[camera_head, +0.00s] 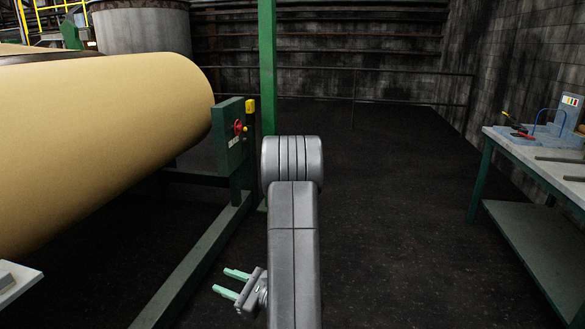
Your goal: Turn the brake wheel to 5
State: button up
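A small red round part (238,127), which looks like the brake wheel, sits on the face of a green upright housing (227,148) at the end of the big tan roll. A small white label (233,141) is just below it; any numbers or pointer are too small to read. A yellow part (250,106) is at the top right of the housing. My gripper (221,279) is low in the picture, well below the red part and apart from it. Its two pale green fingers point left, with a gap between them and nothing held.
The tan roll (95,135) fills the left side, above a green floor rail (190,265). A green post (267,60) stands behind the housing. A workbench (505,140) with tools is at the right. The dark floor (390,200) between is clear.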

aim_at(239, 127)
jog(key=i, duration=3.45)
jog(key=i+u, duration=0.15)
jog(key=i, duration=0.3)
jog(key=i+l+u, duration=0.1)
jog(key=i, duration=0.35)
jog(key=i+l+u, duration=0.15)
jog(key=i, duration=0.25)
